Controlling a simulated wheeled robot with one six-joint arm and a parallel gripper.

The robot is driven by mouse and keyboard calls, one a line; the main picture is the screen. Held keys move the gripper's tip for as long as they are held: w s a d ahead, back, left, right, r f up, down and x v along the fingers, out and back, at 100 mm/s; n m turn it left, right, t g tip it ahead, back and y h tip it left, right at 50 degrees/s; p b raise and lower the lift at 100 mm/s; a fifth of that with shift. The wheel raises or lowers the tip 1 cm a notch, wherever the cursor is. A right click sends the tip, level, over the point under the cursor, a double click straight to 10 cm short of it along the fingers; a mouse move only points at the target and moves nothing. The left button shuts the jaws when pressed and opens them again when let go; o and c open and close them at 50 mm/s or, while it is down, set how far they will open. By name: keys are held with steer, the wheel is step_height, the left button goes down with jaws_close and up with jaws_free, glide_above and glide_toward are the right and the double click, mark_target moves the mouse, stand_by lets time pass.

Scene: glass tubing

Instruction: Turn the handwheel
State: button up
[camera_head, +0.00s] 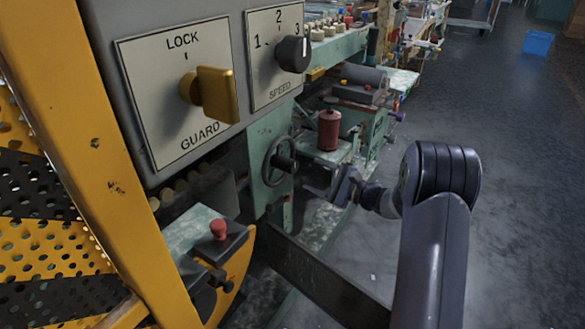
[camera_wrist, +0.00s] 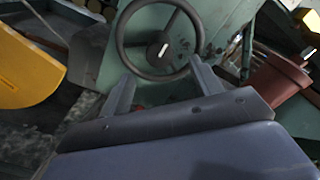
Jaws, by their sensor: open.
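The handwheel (camera_head: 268,161) is a dark ring with a hub, mounted on the front of a pale green machine column in the head view. In the wrist view the handwheel (camera_wrist: 121,38) fills the upper middle, its lower rim just beyond my fingertips. My gripper (camera_head: 318,183) is to the right of the handwheel and a little lower in the head view. In the wrist view my gripper (camera_wrist: 163,80) has its two fingers spread apart, with nothing seen between them but the wheel and column behind. I cannot tell whether a finger touches the rim.
A control panel with a yellow guard knob (camera_head: 217,94) and a black speed knob (camera_head: 293,54) stands above left. A red button (camera_head: 218,229) sits at lower left. A dark red cylinder (camera_head: 329,130) stands behind the wheel. Open floor (camera_head: 500,180) lies to the right.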

mark_target(295, 168)
steer(key=b+x, duration=0.1)
steer(key=x, duration=0.7)
steer(key=shift+a+b, duration=0.1)
steer(key=shift+b, duration=0.25)
jaws_close()
